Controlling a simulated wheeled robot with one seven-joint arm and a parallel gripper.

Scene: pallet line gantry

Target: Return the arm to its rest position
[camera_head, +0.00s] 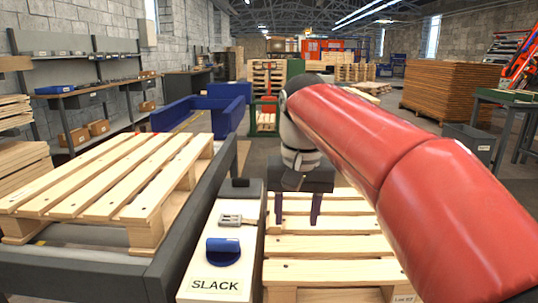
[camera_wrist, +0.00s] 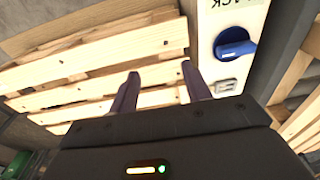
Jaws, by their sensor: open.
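My red arm (camera_head: 395,150) reaches in from the right in the head view. My gripper (camera_head: 297,208) hangs at its end, over the pallet (camera_head: 325,272) right of the control panel. Its two dark fingers are apart, with nothing between them. In the wrist view my gripper (camera_wrist: 160,92) also shows as two spread, empty fingers, with pallet slats (camera_wrist: 100,55) beyond them. Whether the fingertips touch the pallet cannot be told.
The white panel (camera_head: 222,250) labelled SLACK carries a blue knob (camera_head: 223,251) and a metal latch (camera_head: 237,219), close to my gripper's left. Another pallet (camera_head: 115,180) lies on a dark-framed conveyor (camera_head: 180,255) at left. Pallet stacks (camera_head: 450,90) stand at the back right.

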